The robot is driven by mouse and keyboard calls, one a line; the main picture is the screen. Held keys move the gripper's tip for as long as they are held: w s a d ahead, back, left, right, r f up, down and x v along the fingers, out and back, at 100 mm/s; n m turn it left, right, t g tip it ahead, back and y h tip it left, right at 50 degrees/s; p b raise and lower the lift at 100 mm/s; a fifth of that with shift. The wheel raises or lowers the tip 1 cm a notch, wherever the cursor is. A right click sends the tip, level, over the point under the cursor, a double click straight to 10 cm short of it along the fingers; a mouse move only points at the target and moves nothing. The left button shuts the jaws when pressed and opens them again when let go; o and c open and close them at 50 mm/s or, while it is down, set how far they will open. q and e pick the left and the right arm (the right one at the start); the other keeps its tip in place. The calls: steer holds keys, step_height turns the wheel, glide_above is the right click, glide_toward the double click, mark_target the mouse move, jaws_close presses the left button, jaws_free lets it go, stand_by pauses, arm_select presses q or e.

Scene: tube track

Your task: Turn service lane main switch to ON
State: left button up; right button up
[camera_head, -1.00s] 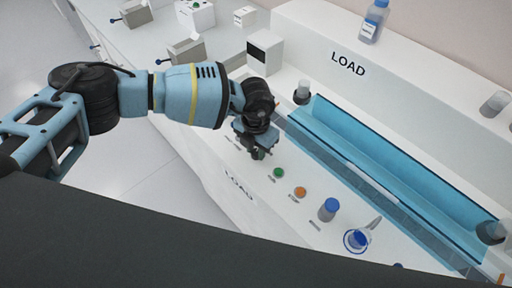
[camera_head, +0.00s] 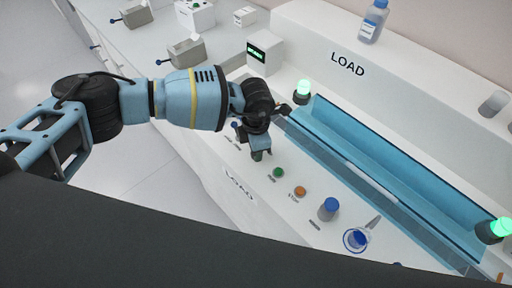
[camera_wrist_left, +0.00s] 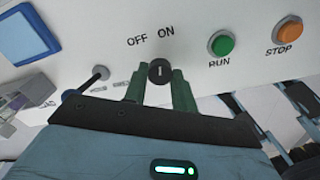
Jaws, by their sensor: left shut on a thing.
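The main switch (camera_wrist_left: 160,71) is a round black knob with a pale line, below the printed words OFF and ON on the white panel. In the left wrist view its line stands nearly upright, toward the ON side. My left gripper (camera_wrist_left: 161,92) has its green fingers on both sides of the knob and is shut on it. In the head view the left gripper (camera_head: 260,154) is at the front panel of the LOAD bench and hides the switch. My right gripper is not in view.
A green RUN button (camera_wrist_left: 221,43) and an orange STOP button (camera_wrist_left: 287,30) sit right of the switch. A small lever (camera_wrist_left: 100,73) is at its left. Green lamps (camera_head: 303,88) glow by the blue track (camera_head: 370,150). A display box (camera_head: 265,57) shows green text.

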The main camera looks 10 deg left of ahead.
arm_select(q)
steer(key=shift+m, duration=0.7)
steer(key=o, duration=0.9)
steer(key=shift+o, duration=0.4)
steer(key=shift+r, duration=0.1)
step_height(320, 180, up, 8)
steer(key=shift+f, duration=0.15)
